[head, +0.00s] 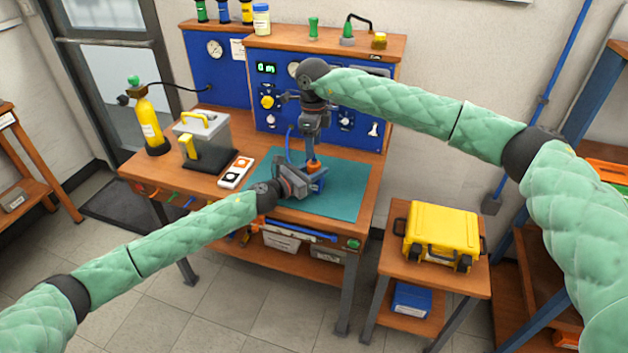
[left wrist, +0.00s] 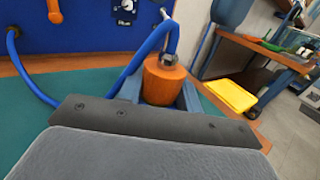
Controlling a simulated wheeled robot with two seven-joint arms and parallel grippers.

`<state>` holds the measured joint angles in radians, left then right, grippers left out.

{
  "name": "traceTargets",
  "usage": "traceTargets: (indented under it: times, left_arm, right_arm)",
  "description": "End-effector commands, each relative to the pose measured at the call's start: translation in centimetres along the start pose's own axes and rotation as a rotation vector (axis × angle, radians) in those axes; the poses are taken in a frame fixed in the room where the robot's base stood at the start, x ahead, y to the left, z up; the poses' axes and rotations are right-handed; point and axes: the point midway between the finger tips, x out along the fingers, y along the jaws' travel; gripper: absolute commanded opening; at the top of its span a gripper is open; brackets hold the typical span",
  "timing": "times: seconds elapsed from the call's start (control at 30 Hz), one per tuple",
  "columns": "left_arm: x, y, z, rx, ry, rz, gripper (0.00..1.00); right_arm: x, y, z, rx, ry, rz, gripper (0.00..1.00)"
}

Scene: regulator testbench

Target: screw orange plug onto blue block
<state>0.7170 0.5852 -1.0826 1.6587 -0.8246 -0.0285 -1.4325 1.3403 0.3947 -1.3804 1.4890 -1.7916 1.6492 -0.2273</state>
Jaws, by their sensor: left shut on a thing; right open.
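The orange plug (head: 313,166) stands upright over the teal mat, just above the blue block (head: 317,186). In the left wrist view the plug (left wrist: 164,82) has a metal fitting on top with a blue hose attached. My left gripper (head: 304,181) is shut on the blue block from the left, low over the mat. The block is mostly hidden by the jaws and plug, and I cannot tell whether plug and block are threaded together. My right gripper (head: 312,150) points down directly above the plug, open; its fingertips are hard to make out.
The teal mat (head: 345,203) is clear to the right. A blue instrument panel (head: 268,85) stands behind. A power strip (head: 235,172), a grey box with a yellow handle (head: 207,140) and a yellow cylinder (head: 148,120) are on the left. A yellow case (head: 441,233) sits on a side table.

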Motion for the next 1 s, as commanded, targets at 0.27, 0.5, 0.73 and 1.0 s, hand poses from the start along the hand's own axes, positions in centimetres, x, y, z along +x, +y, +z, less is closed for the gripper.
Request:
traceTargets:
  times: [0.27, 0.5, 0.73, 1.0]
  left_arm:
    - [0.0, 0.0, 0.01, 0.0, 0.0, 0.0, 0.0]
    - [0.0, 0.0, 0.01, 0.0, 0.0, 0.0, 0.0]
    - [0.0, 0.0, 0.01, 0.0, 0.0, 0.0, 0.0]
    - [0.0, 0.0, 0.01, 0.0, 0.0, 0.0, 0.0]
  right_arm:
    - [-0.43, -0.04, -0.09, 0.322, -0.001, 0.001, 0.53]
    - [-0.53, -0.07, -0.15, 0.426, 0.0, 0.001, 0.53]
    - [-0.53, -0.08, -0.15, 0.43, 0.0, 0.0, 0.53]
    - [-0.02, -0.08, -0.16, 0.429, 0.0, 0.001, 0.53]
